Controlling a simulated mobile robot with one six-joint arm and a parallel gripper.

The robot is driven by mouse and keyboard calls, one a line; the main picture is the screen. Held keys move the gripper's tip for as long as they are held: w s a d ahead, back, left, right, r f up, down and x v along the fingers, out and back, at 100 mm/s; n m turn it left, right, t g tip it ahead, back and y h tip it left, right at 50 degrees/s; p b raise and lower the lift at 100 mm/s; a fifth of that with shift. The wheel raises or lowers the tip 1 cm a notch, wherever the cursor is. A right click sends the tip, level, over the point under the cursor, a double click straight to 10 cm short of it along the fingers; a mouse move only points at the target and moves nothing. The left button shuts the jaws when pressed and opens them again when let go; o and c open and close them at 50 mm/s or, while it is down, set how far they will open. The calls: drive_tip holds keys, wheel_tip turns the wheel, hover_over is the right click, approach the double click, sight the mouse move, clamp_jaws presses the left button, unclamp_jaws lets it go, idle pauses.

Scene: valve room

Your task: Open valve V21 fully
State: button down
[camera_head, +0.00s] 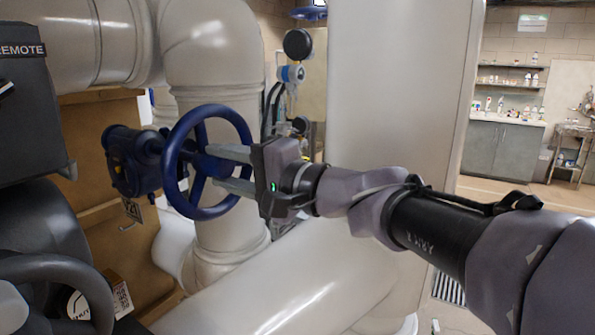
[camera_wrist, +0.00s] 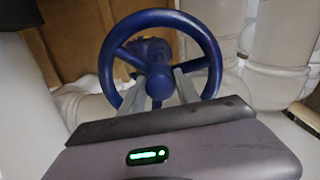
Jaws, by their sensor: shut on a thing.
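The blue handwheel (camera_head: 172,140) of a valve faces my arm in the head view. It joins a dark blue valve body (camera_head: 130,165) on its left, with a small hanging tag (camera_head: 132,210) that seems to end in "21". My gripper (camera_head: 212,166) reaches in from the right, with its two grey fingers inside the wheel's rim. In the wrist view the handwheel (camera_wrist: 203,40) shows its hub and spokes. My gripper (camera_wrist: 158,84) is shut on the handwheel, one finger on each side of the hub. The exact contact is partly hidden by the gripper body.
A large white pipe (camera_head: 215,60) stands behind the wheel, and another white pipe (camera_head: 290,290) runs below my gripper. A dark box marked REMOTE (camera_head: 25,110) and a black handwheel (camera_head: 60,270) are at left. A white column (camera_head: 395,90) stands behind my arm.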

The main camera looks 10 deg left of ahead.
drive_tip(key=c, duration=0.8)
unclamp_jaws()
drive_tip(key=shift+w+r, duration=0.15)
drive_tip(key=shift+r, duration=0.3)
drive_tip(key=shift+c, duration=0.2)
drive_tip(key=shift+d+f+b, duration=0.2)
drive_tip(key=shift+d+b, duration=0.05)
drive_tip(key=shift+b, duration=0.1)
drive_tip(key=shift+b+v, duration=1.2)
drive_tip(key=shift+v, duration=1.45)
drive_tip(key=shift+f, duration=0.15)
